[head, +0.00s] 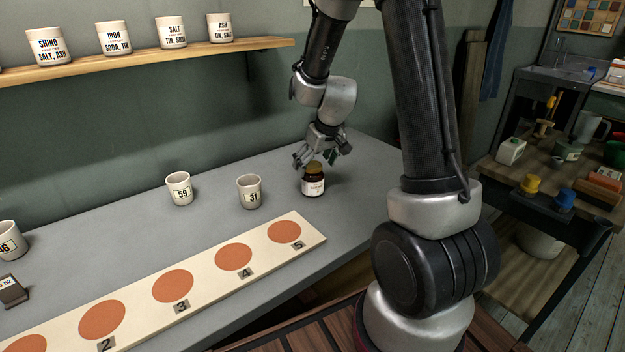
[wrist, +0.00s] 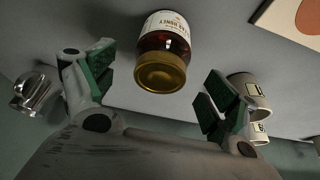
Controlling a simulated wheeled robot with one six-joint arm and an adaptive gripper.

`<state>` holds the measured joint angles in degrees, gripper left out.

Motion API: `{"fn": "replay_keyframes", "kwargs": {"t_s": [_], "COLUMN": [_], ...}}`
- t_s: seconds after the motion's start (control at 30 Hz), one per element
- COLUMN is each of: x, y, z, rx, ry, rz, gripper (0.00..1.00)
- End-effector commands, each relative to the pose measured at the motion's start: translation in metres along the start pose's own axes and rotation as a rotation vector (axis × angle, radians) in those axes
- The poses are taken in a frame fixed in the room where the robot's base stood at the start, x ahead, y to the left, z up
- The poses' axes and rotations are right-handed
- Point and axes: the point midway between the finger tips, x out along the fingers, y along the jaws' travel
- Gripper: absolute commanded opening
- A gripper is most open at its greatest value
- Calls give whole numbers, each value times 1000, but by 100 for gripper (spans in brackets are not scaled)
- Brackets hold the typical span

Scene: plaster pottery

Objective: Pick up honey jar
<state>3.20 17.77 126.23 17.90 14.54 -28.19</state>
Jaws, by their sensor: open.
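The honey jar (head: 313,181) stands upright on the grey table, with dark amber glass, a white label and a gold-brown lid. In the wrist view the honey jar (wrist: 163,50) shows its gold lid and part of a label reading "honey", at the top middle. My gripper (head: 322,158) is just above and behind the jar in the head view. In the wrist view my gripper (wrist: 155,88) is open, its green-padded fingers apart on either side of the lid's line, with nothing between the pads. I cannot tell the exact gap to the jar.
White cups marked 31 (head: 249,192) and 59 (head: 179,189) stand left of the jar. A cream board with numbered orange circles (head: 285,231) lies in front. A shelf (head: 150,57) with labelled cups is above.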

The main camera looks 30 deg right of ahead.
Motion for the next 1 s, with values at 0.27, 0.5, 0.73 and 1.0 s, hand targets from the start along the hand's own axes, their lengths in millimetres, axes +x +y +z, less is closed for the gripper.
{"fn": "replay_keyframes", "kwargs": {"t_s": [0.27, 0.5, 0.73, 1.0], "x": [42, 54, 53, 53], "y": [0, 0, 0, 0], "z": [0, -2, -1, -2], "rx": [1, 0, 0, 0], "ry": [-4, 0, 0, 1], "rz": [-1, 0, 0, 0], "gripper": [87, 87, 65, 19]}}
